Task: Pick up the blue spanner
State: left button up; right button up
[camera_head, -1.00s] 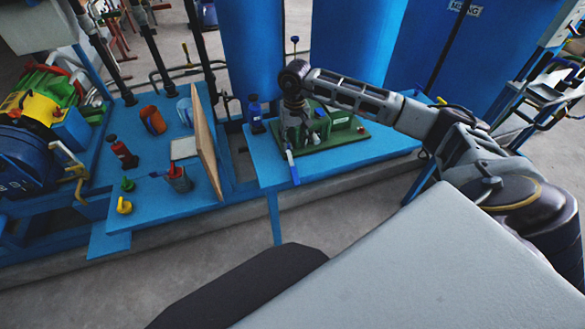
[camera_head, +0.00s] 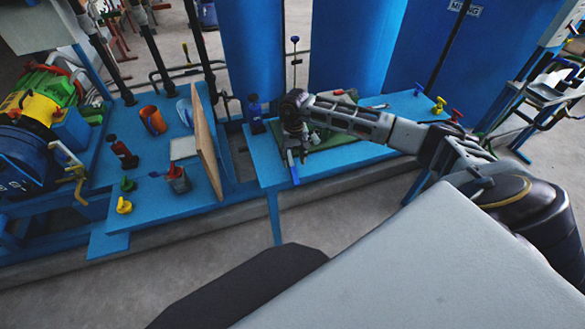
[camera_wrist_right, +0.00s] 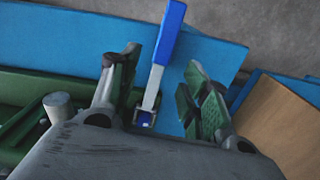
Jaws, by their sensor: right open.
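The blue spanner (camera_head: 294,172) lies at the front edge of the right-hand blue bench, partly hidden by my right gripper. In the right wrist view its blue handle (camera_wrist_right: 169,35) points up past the bench edge, and its silver shank runs down between the fingers. My right gripper (camera_head: 297,156) is over the spanner, pointing down. In the wrist view the right gripper (camera_wrist_right: 163,72) is open, with one green-padded finger on each side of the shank and apart from it. My left gripper is not in view.
A green tray (camera_head: 318,140) lies behind the gripper, partly hidden by my arm. An upright wooden board (camera_head: 207,150) is on the left bench.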

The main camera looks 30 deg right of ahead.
aim_at(293, 166)
dwell(0.3)
jog(key=shift+w+f, duration=0.1)
jog(key=shift+f, duration=2.5)
grip_shut()
